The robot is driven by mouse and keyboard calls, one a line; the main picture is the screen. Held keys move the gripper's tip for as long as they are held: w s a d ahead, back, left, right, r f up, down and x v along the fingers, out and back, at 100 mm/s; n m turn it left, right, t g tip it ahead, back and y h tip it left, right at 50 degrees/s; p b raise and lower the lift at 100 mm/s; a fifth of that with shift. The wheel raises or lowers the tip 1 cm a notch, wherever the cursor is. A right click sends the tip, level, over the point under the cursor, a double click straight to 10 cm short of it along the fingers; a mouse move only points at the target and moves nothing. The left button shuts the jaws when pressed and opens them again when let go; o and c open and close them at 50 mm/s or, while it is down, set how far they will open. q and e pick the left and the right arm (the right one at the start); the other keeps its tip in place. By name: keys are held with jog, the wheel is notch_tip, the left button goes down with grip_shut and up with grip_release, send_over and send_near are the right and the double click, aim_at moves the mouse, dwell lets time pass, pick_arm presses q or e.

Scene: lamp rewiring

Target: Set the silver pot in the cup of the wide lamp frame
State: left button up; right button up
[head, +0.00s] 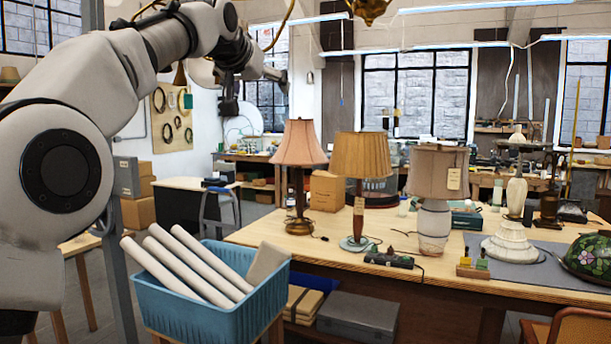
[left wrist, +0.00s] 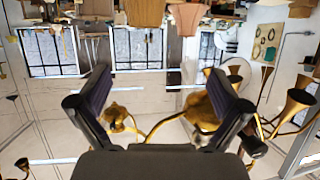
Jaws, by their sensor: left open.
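My left gripper (head: 277,77) hangs high in the head view, at the end of my arm from the left, in the air above and behind the blue basket. In the left wrist view its two dark fingers (left wrist: 158,75) are spread wide with nothing between them. I cannot make out a silver pot in either view. No wide lamp frame with a cup can be told for sure; a pale lamp body with a broad stepped base (head: 511,243) stands on the right of the table. My right gripper is not in view.
A blue basket (head: 215,300) holds pale rolls. Shaded lamps (head: 299,150) stand along the wooden table (head: 300,245). A floral dome shade (head: 590,256) lies at far right. Brass fittings hang overhead (head: 368,8); brass horns (left wrist: 295,103) show near the fingers in the upside-down wrist view.

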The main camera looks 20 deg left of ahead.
pick_arm(q)
jog(key=w+d+f+h, duration=0.1)
jog(key=w+d+f, duration=0.3)
jog(key=f, duration=0.6)
jog(key=w+d+f, duration=0.2)
jog(key=w+f, duration=0.5)
jog(key=f, duration=0.2)
jog(key=s+f+g+b, duration=0.15)
jog(key=f+g, duration=0.25)
jog(key=f, duration=1.7)
jog(key=s+f+g, duration=0.3)
jog(key=f, duration=1.7)
jog(key=s+f+g, duration=0.4)
jog(key=s+f, duration=1.5)
jog(key=f, duration=0.4)
jog(key=s+f+g, duration=0.1)
jog(key=s+f, duration=0.2)
jog(key=s, duration=0.4)
jog(key=s+f+g, duration=0.2)
jog(key=s+f, duration=0.2)
jog(key=s, duration=0.3)
jog(key=s+d+r, duration=0.1)
jog(key=s+r, duration=0.2)
jog(key=s, duration=1.4)
jog(key=shift+s+b, duration=0.3)
jog(key=shift+d, duration=0.1)
